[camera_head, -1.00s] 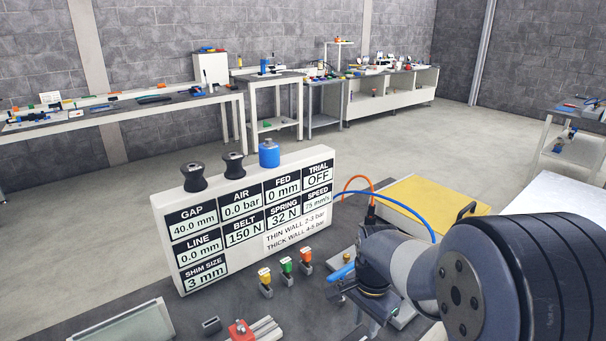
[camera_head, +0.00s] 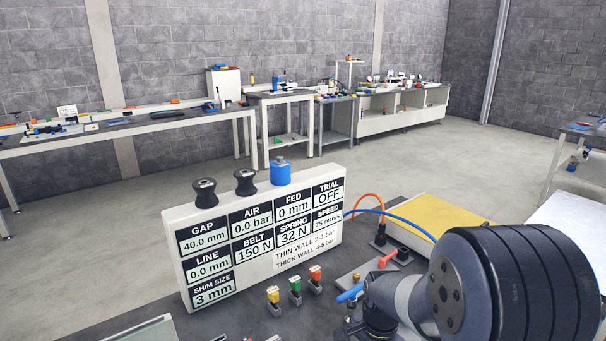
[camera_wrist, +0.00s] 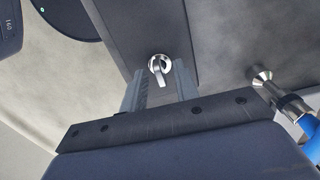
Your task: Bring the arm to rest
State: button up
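My arm (camera_head: 500,290) fills the lower right of the head view, its dark ribbed joint nearest the camera. In the wrist view my gripper (camera_wrist: 161,84) has its two grey fingers apart with a clear gap between them. A small silver knob or fitting (camera_wrist: 159,65) shows beyond the fingertips, on a dark surface. I see nothing held. In the head view the fingers cannot be made out; the arm and the lower frame edge hide that area.
A white settings panel (camera_head: 258,258) with black knobs and a blue one stands on the dark bench. Yellow, green and orange switches (camera_head: 295,286), an orange-red handle (camera_head: 389,258) and a yellow plate (camera_head: 452,225) lie nearby. A blue-handled metal tool (camera_wrist: 290,105) is right of the fingers.

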notch_tip(320, 180, up, 11)
notch_tip(320, 180, down, 11)
jog(key=shift+r, duration=0.1)
jog(key=n, duration=0.4)
jog(key=n+p, duration=0.1)
jog(key=n, duration=0.8)
jog(key=shift+n+p, duration=0.35)
jog(key=shift+n, duration=0.05)
jog(key=n+p, duration=0.1)
jog(key=n, duration=0.3)
jog(key=shift+r, duration=0.8)
jog(key=shift+r, duration=0.1)
